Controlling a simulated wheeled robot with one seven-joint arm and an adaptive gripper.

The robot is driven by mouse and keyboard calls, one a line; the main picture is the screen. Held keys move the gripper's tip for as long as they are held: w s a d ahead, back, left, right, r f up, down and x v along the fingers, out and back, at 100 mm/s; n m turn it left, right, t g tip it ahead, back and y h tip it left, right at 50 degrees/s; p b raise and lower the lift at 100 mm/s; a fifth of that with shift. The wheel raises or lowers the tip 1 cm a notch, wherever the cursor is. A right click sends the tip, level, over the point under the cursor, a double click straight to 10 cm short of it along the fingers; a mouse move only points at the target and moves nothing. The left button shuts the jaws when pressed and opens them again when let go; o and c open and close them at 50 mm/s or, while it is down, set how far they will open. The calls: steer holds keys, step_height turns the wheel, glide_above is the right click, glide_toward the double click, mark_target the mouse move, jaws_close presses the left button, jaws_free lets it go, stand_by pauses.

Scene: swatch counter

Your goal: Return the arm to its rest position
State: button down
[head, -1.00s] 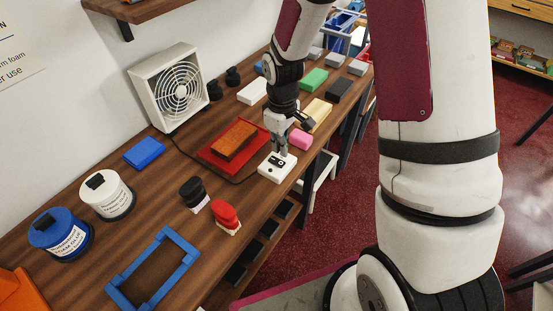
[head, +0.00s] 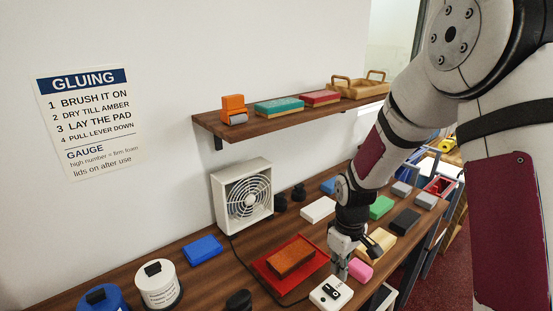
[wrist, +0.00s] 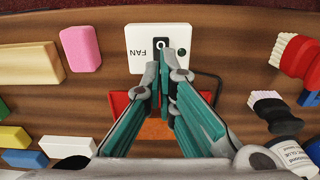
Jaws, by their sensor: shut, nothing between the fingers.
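My gripper (head: 342,272) is shut and empty, low over the wooden counter (head: 222,279). In the wrist view its two teal-and-grey fingers (wrist: 163,62) close together at the white fan switch box (wrist: 139,37). Their tips reach the black rocker marked O, and I cannot tell whether they touch it. A green dot shows beside the rocker. The switch box also shows in the head view (head: 325,295), just below the fingers. The white fan (head: 241,198) stands against the wall. My arm reaches down from the upper right.
A red tray (head: 262,268) holding a brown-orange pad (head: 291,256) is close to my gripper. A pink block (head: 360,270) and yellow block (head: 377,243) lie nearby. Glue pots (head: 158,284) stand at left. A shelf (head: 290,112) hangs above the counter.

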steer(key=s+r+m+t, duration=0.2)
steer(key=s+r, duration=0.4)
steer(key=r, duration=0.6)
steer(key=s+r+m+t, duration=0.25)
steer(key=s+r, duration=0.45)
steer(key=r, duration=0.4)
steer(key=s+r+m, duration=0.2)
steer(key=s+r, duration=0.2)
steer(key=s, duration=0.4)
steer(key=shift+s+t, duration=0.3)
steer(key=shift+t, duration=0.15)
steer(key=shift+w+r+m, duration=0.1)
steer(key=shift+r+m, duration=0.05)
steer(key=shift+m, duration=0.1)
steer(key=w+f+m+g, duration=0.1)
steer(key=w+m+g, duration=0.15)
steer(key=w, duration=0.55)
steer(key=w+a+f+m+g+p, duration=0.2)
steer(key=w+f+m, duration=0.6)
steer(key=w+f, duration=0.8)
step_height(320, 180, down, 4)
steer(key=shift+r+g, duration=0.1)
steer(key=shift+g, duration=0.45)
